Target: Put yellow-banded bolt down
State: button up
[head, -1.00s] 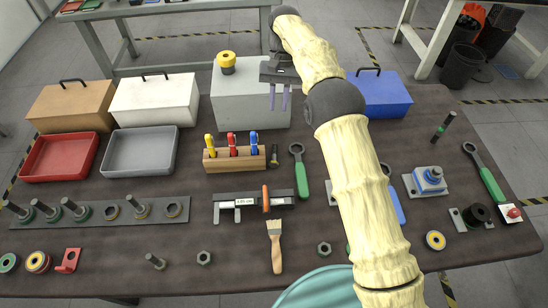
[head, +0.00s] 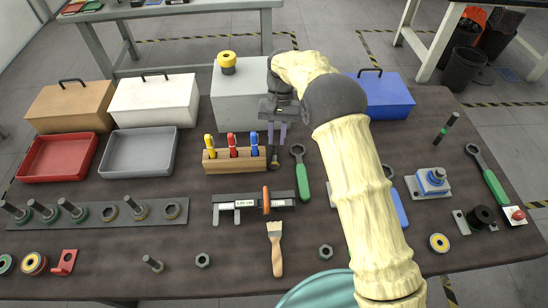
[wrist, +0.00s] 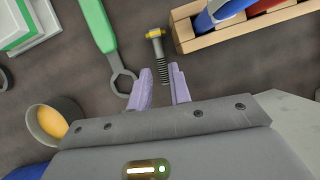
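The yellow-banded bolt (wrist: 157,52) shows in the wrist view on the dark table, with its yellow band near the head and its threaded shank pointing toward my gripper. In the head view the bolt (head: 275,161) is small, between the wooden block and the green wrench, just below my fingertips. My gripper (head: 276,138) is over it with its two purple fingers apart. In the wrist view the gripper (wrist: 163,80) is open, with a gap around the shank's near end and no finger seen pressing on the bolt. The exact height above the table cannot be told.
The wooden block (head: 222,162) with coloured-handled tools stands close on the left. The green wrench (head: 303,181) lies close on the right. A caliper (head: 251,202) lies in front, and a grey box (head: 228,112) stands behind. A grey tray (head: 112,173) at left is empty.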

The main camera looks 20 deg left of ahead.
aim_at(275, 156)
jog(key=shift+s+x, duration=0.25)
jog(key=shift+x, duration=2.35)
jog(key=shift+r, duration=0.15)
grip_shut()
